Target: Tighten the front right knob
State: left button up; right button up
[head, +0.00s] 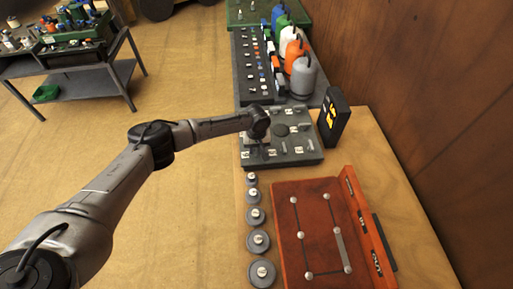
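A dark grey plate (291,153) with several small silvery fittings and a round dark disc (281,130) lies on the wooden bench. I cannot tell for sure which fitting is the front right knob. My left arm reaches in from the left, and its wrist is above the plate's left part. My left gripper (262,147) points down there, mostly hidden under the wrist. Its fingers are too small and covered to show whether they are open or touching a fitting. My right gripper is out of view.
A row of round weights with silver knobs (258,240) runs along the bench's left edge. A red-brown board (315,235) lies to their right. A black box (334,116) stands right of the plate. Coloured bottles (304,74) stand behind, near the wooden wall.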

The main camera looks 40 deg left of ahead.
pick_arm(q)
grip_shut()
jog(key=shift+r+p, duration=0.15)
jog(key=shift+p, duration=0.3)
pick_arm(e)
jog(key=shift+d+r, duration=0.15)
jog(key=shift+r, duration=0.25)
pick_arm(q)
jog(key=m+p, duration=0.2)
jog(key=p, duration=0.2)
jog(key=shift+r+m, duration=0.1)
jog(key=shift+m, duration=0.7)
jog(key=shift+f+m+p, duration=0.2)
jog(key=shift+m+p, duration=0.25)
jog(key=shift+m, duration=0.55)
jog(key=m, duration=0.4)
jog(key=shift+p, duration=0.3)
jog(key=m, duration=0.6)
jog(key=shift+m, duration=1.1)
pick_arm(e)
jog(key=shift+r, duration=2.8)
